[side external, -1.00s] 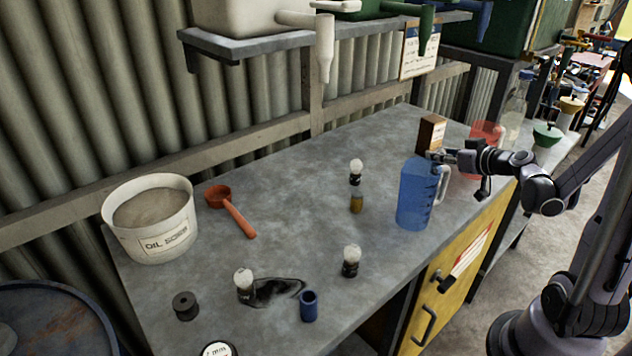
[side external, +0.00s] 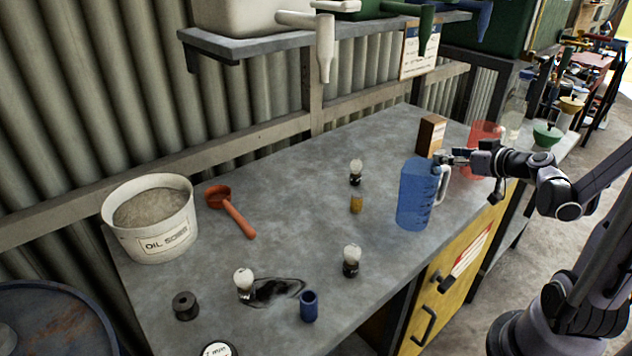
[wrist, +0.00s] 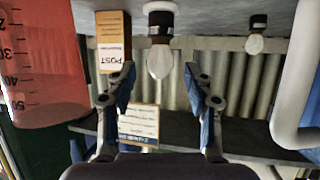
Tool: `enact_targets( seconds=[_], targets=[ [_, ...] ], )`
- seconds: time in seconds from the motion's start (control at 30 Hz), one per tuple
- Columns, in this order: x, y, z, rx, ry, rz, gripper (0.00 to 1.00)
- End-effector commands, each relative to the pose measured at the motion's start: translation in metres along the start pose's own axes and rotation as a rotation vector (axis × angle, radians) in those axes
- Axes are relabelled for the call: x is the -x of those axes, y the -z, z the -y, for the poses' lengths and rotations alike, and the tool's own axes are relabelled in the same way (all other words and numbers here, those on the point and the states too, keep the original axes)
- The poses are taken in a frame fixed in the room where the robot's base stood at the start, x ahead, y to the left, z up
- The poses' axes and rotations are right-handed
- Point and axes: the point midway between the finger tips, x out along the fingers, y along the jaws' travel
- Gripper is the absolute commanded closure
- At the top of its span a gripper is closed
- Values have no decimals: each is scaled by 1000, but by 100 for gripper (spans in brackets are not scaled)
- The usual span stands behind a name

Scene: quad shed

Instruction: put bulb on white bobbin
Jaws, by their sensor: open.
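In the wrist view, which is upside down, a bulb (wrist: 160,55) with a pale glass and a black base stands just beyond my fingertips. Its base meets a white round piece (wrist: 160,6) cut off by the frame edge, which looks like the white bobbin; I cannot see all of it. My gripper (wrist: 158,74) is open, a finger on either side of the bulb's glass, with gaps. In the side view my gripper (side external: 442,157) is behind the blue jug, which hides this bulb's base and the white piece.
The blue jug (side external: 415,195), a brown box (side external: 431,137) and a red jug (side external: 485,134) crowd my gripper. Other bulbs (side external: 356,167) (side external: 351,257) (side external: 243,281), an amber bobbin (side external: 356,204), a blue bobbin (side external: 308,306) and a black bobbin (side external: 185,306) stand on the bench.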

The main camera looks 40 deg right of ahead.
Motion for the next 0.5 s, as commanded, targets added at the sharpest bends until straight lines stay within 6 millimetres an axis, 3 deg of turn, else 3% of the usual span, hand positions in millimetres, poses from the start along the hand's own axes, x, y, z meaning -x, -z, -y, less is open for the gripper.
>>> enact_targets(
  seconds=[0.2, 0.5],
  targets=[
    [25, 0, -1, -1, -3, 0, 48],
    [38, 0, 0, 0, 0, -1, 48]
  ],
)
